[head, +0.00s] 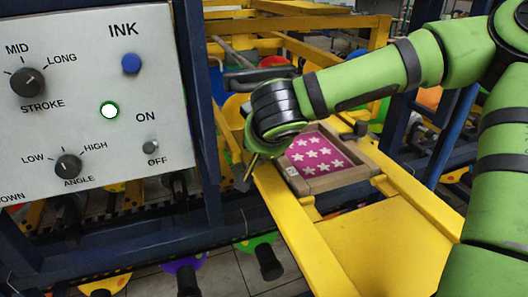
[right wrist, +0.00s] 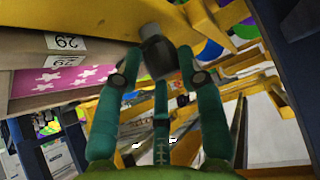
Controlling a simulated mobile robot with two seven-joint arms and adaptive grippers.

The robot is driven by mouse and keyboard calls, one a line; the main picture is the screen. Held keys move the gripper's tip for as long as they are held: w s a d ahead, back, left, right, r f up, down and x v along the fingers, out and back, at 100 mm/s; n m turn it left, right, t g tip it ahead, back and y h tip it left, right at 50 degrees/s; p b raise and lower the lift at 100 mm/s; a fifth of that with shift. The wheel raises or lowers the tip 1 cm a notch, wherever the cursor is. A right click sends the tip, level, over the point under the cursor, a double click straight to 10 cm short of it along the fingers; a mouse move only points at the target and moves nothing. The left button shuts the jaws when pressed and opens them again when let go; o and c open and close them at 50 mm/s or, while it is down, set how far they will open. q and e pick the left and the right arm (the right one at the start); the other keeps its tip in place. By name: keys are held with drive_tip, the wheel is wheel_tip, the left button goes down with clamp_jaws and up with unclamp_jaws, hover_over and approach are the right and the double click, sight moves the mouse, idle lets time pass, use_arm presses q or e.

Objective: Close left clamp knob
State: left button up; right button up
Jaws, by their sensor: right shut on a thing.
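The left clamp knob (right wrist: 160,56) is a dark grey, rounded piece on the yellow arm in the right wrist view. My right gripper (right wrist: 159,64) has its green fingers shut around it. In the head view my right gripper (head: 251,165) reaches down at the left side of the screen frame (head: 350,182), and my wrist hides the knob there. The screen frame is grey-brown around a pink sheet with white stars (head: 312,153). A dark knob (head: 361,128) shows at the frame's far right side. My left gripper is in neither view.
The yellow arm (head: 385,245) carries the screen frame. A grey control panel (head: 85,100) with dials and a lit green button (head: 110,110) stands at the left. Dark blue posts (head: 200,90) stand beside it.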

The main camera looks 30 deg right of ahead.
drive_tip(key=shift+w+r, duration=0.2)
drive_tip(key=shift+r, duration=0.15)
drive_tip(key=o, duration=1)
drive_tip(key=shift+a, duration=0.1)
drive_tip(key=shift+s+a, duration=0.15)
drive_tip(key=shift+f, duration=0.1)
drive_tip(key=v, duration=1.2)
